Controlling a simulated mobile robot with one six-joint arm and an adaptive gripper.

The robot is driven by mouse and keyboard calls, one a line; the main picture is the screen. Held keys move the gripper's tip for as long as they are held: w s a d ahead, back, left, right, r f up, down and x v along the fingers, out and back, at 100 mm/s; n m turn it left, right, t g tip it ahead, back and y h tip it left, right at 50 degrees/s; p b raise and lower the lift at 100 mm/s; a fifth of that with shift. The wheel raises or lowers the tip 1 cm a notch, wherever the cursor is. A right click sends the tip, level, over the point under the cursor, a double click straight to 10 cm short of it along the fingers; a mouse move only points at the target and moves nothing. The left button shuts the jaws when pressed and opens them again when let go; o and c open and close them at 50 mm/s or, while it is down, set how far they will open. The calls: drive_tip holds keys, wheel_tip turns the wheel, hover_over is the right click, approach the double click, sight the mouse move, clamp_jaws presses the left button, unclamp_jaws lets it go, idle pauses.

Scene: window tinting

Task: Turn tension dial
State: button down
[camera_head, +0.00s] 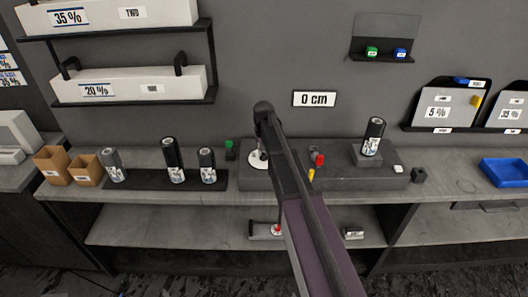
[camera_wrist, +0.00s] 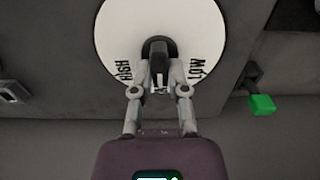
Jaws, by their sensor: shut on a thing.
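The tension dial is a white round plate (camera_wrist: 122,38) marked HIGH and LOW, with a dark knob (camera_wrist: 158,48) at its centre. In the wrist view my gripper (camera_wrist: 158,82) is shut on the knob, one finger on each side. The LOW mark is on the right and HIGH on the left. In the head view the white dial plate (camera_head: 256,163) shows on the left part of the grey machine on the bench. My arm hides much of it there, and the fingertips at the knob are hard to make out.
A green knob (camera_wrist: 262,104) sits beside the dial; a red knob (camera_head: 319,159) is right of my arm. A film roll (camera_head: 373,136) stands at the machine's right. Several rolls stand on a dark mat (camera_head: 140,181) at left.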

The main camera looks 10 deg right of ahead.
drive_tip(key=n, duration=0.6)
drive_tip(key=shift+a, duration=0.2)
drive_tip(key=n, duration=0.5)
drive_tip(key=shift+s+a+n, duration=0.1)
drive_tip(key=shift+n, duration=0.2)
drive_tip(key=c, duration=0.6)
unclamp_jaws()
drive_tip(key=shift+c, duration=0.2)
